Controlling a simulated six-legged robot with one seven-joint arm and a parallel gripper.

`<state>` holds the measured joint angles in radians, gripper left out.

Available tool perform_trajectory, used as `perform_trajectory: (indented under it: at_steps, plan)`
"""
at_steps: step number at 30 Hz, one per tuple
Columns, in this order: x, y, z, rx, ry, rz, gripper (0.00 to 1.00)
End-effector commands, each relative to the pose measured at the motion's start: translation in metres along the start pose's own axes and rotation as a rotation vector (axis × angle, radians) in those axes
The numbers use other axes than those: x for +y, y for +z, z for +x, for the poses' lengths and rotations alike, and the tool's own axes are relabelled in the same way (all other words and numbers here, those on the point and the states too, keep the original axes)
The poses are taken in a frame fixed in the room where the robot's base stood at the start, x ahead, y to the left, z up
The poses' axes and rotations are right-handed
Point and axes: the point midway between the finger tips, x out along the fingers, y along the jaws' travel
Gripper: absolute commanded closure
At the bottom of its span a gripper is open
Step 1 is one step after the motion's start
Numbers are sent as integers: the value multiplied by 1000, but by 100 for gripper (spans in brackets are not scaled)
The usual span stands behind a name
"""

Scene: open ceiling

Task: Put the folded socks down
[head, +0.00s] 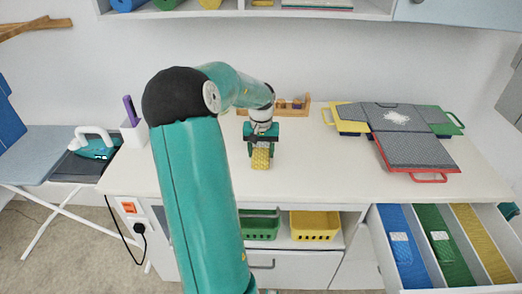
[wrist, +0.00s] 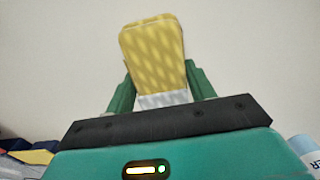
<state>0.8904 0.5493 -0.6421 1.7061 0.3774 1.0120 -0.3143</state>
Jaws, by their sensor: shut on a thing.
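My gripper (head: 261,149) is shut on the yellow patterned folded socks (head: 261,158) over the white counter (head: 310,175). In the wrist view, the socks (wrist: 153,55) stick out beyond the two green fingers and show a pale grey band at their near end. From these views I cannot tell whether the socks touch the counter. An open drawer (head: 376,235) on the right has blue, green and yellow lanes.
Folding boards (head: 415,150) lie on the counter's right side. A wooden rack (head: 294,106) stands at the back. A green basket (head: 260,228) and yellow basket (head: 315,228) sit below. An iron (head: 92,148) is at left. The counter's middle is clear.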

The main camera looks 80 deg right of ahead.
Motion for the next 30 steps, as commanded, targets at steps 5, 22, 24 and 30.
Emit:
perform_trajectory:
  at_steps: [5, 22, 24, 30]
  plan:
    - [0, 0, 0, 1, 0, -1, 68]
    - [0, 0, 2, 1, 0, -1, 24]
    - [0, 0, -2, 1, -1, -1, 24]
    - [0, -1, -31, 5, -1, -2, 24]
